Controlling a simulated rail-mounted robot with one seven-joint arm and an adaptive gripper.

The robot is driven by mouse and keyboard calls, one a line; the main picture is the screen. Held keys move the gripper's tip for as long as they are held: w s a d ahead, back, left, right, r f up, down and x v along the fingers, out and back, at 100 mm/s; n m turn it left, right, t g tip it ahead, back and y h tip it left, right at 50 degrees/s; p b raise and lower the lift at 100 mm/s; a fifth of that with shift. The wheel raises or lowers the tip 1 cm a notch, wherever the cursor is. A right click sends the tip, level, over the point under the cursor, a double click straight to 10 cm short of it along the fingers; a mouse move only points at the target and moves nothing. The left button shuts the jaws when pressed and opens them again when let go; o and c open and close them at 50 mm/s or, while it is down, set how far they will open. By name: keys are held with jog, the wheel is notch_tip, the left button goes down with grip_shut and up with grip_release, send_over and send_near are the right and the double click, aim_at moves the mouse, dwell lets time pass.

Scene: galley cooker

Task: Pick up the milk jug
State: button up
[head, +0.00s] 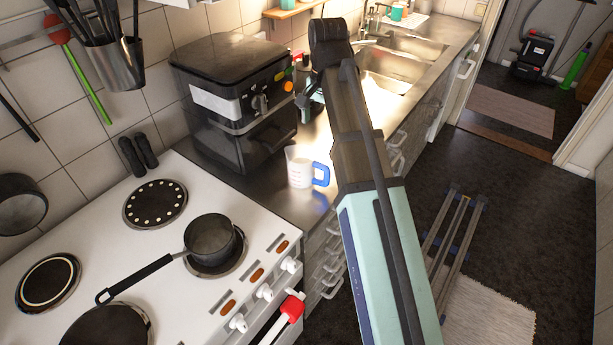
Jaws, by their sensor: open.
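The milk jug (299,173), a small pale cup with a blue handle, stands upright on the metal counter. It is between the black air fryer and my arm, with its handle turned to the right. My gripper (308,106) is beyond the jug, near the air fryer's right side, and apart from the jug. It is open, with nothing seen in it. My arm hides part of the gripper.
The air fryer (235,95) stands close behind the jug to the left. A white stove (175,265) with a saucepan (212,240) is in front. The sink (405,65) lies farther back. Bare counter shows around the jug.

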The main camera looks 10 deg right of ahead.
aim_at(321, 166)
notch_tip(321, 166, down, 10)
jog(key=p, duration=0.3)
jog(key=shift+w+f+p, duration=0.15)
jog(key=shift+f+p, duration=0.45)
jog(key=shift+f, duration=0.75)
jog(key=shift+w+f+p, duration=0.1)
jog(key=shift+f+p, duration=0.45)
jog(key=shift+f, duration=0.8)
grip_shut()
